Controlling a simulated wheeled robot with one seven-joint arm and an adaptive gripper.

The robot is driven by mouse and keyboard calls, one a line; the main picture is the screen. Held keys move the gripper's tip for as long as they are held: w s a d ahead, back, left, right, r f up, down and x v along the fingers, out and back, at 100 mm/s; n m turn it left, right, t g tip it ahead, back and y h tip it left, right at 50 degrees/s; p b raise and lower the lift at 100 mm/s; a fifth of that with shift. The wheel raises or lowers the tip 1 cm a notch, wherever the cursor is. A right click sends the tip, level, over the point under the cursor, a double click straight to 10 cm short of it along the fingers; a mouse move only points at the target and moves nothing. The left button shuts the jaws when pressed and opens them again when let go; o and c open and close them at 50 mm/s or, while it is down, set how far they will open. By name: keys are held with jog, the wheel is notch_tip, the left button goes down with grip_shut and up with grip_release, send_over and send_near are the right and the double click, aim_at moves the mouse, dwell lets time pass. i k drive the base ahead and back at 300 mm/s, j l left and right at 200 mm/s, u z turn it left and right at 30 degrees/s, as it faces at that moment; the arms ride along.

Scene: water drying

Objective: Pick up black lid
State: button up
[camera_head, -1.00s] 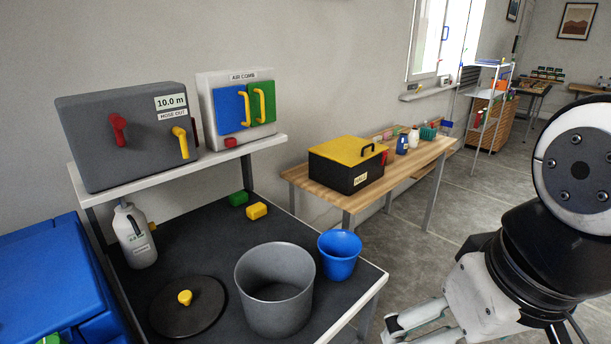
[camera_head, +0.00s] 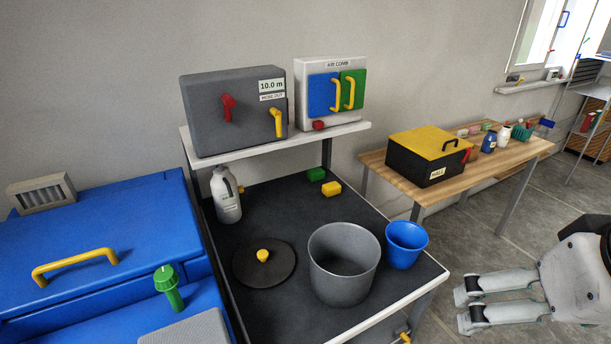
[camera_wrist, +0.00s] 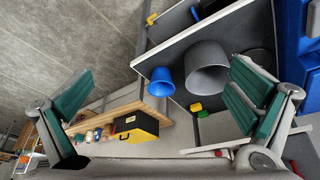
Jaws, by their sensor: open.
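The black lid (camera_head: 282,266) is a flat round disc with a yellow knob (camera_head: 263,255). It lies on the dark top of the workbench, left of the grey pot (camera_head: 343,285), apart from it. My gripper (camera_head: 459,306) is open and empty at the right, beyond the bench's right edge, well away from the lid. In the wrist view its two teal-padded fingers (camera_wrist: 160,95) are spread wide, with the pot (camera_wrist: 208,70) and bench between them in the background. The lid is mostly hidden behind the right finger there.
A blue cup (camera_head: 406,246) stands right of the pot. A white jug (camera_head: 226,196) stands behind the lid. A shelf with grey and white boxes overhangs the bench's back. A blue case (camera_head: 90,235) borders the left. Free bench top lies behind the pot.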

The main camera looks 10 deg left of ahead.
aim_at(262, 262)
jog(key=i+u, duration=0.15)
jog(key=u, duration=0.25)
jog(key=i+l+u, duration=0.1)
jog(key=u, duration=0.3)
jog(key=i+l+u, duration=0.1)
jog(key=u, duration=0.3)
jog(key=l+u, duration=0.15)
jog(key=u, duration=0.2)
jog(key=i+l, duration=0.2)
jog(key=l, duration=0.15)
